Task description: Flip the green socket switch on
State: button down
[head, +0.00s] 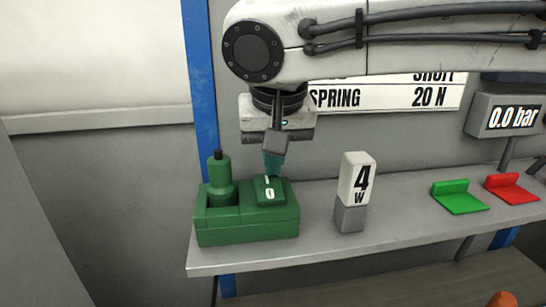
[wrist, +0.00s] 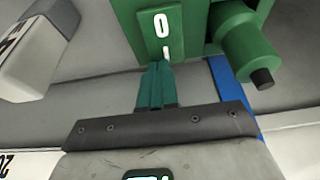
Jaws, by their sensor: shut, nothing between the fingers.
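The green socket (head: 245,225) is a green box at the left end of the shelf, with a round upright green plug (head: 220,182) in its left part. Its rocker switch (head: 269,190), with white O and I marks, sits on the right part. My gripper (head: 273,170) is shut and empty, pointing down, with its teal fingertips at the far edge of the switch. In the wrist view the fingertips (wrist: 157,66) are at the I end of the switch (wrist: 160,28), and the O end is farther off. Whether they touch it I cannot tell.
A white and grey block marked 4 W (head: 356,190) stands right of the socket. Farther right are a green bracket (head: 458,196), a red bracket (head: 511,188) and a 0.0 bar display (head: 508,117). A blue post (head: 201,90) rises behind the shelf (head: 400,225).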

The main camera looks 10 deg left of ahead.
aim_at(273, 180)
jog(key=shift+w+a+g+p, duration=0.15)
jog(key=shift+g+p, duration=0.15)
jog(key=shift+p, duration=0.8)
jog(key=shift+f, duration=0.25)
jog(key=shift+r, duration=0.1)
jog(key=shift+s+d+r, duration=0.25)
jog(key=shift+s+d, duration=0.1)
jog(key=shift+s, duration=0.35)
jog(key=r+p, duration=0.2)
jog(key=p, duration=0.1)
jog(key=r+p, duration=0.1)
jog(key=r, duration=0.1)
jog(key=shift+w+a+r, duration=0.1)
jog(key=shift+w, duration=0.2)
jog(key=shift+r, duration=0.35)
notch_tip(273, 180, up, 9)
jog(key=b, duration=0.1)
jog(key=shift+s, duration=0.35)
